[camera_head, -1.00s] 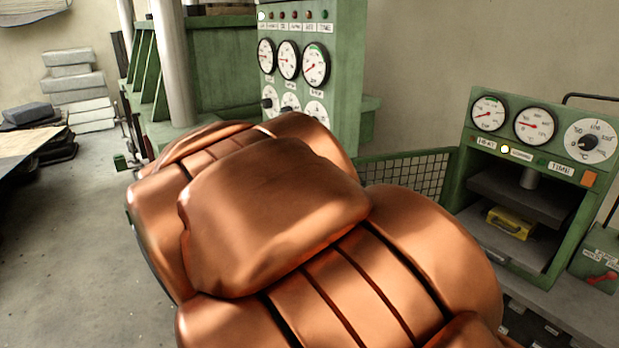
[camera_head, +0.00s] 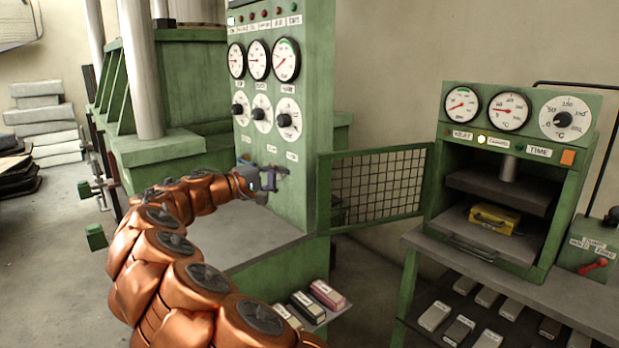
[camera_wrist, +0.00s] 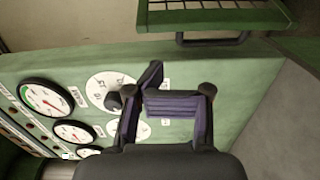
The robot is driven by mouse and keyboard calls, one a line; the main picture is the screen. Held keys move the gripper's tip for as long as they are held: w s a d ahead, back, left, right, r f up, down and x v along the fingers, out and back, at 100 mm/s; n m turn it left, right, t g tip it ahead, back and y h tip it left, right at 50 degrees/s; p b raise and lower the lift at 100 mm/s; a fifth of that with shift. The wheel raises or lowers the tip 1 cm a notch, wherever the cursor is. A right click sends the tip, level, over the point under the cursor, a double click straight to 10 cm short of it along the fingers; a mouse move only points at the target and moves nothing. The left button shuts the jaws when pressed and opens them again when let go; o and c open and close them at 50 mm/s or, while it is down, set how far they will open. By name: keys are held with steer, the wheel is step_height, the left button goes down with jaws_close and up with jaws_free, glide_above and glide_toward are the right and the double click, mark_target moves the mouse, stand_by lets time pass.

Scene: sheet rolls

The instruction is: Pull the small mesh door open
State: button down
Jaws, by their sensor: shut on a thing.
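The small mesh door (camera_head: 378,188) has a green frame and dark wire mesh. It stands out to the left from the left side of the small green press (camera_head: 590,150), whose front is uncovered. In the wrist view part of the mesh door (camera_wrist: 215,12) shows at the top, with a dark bar handle (camera_wrist: 212,41) below it. My gripper (camera_head: 272,177) is in front of the tall green gauge panel, left of the door and apart from it.
The gauge panel (camera_head: 262,105) with dials and knobs stands close behind my gripper. A grey ledge (camera_head: 245,240) lies below it. Labelled blocks (camera_head: 327,294) sit on a low shelf. A yellow box (camera_head: 495,219) is inside the small press. Open floor (camera_head: 50,260) lies at left.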

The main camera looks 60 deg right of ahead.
steer(key=x, duration=0.3)
steer(key=p+x, duration=0.1)
steer(key=x, duration=0.2)
steer(key=w+x, duration=0.1)
steer(key=x, duration=0.3)
steer(key=shift+s+d+f, duration=0.1)
steer(key=shift+d, duration=0.1)
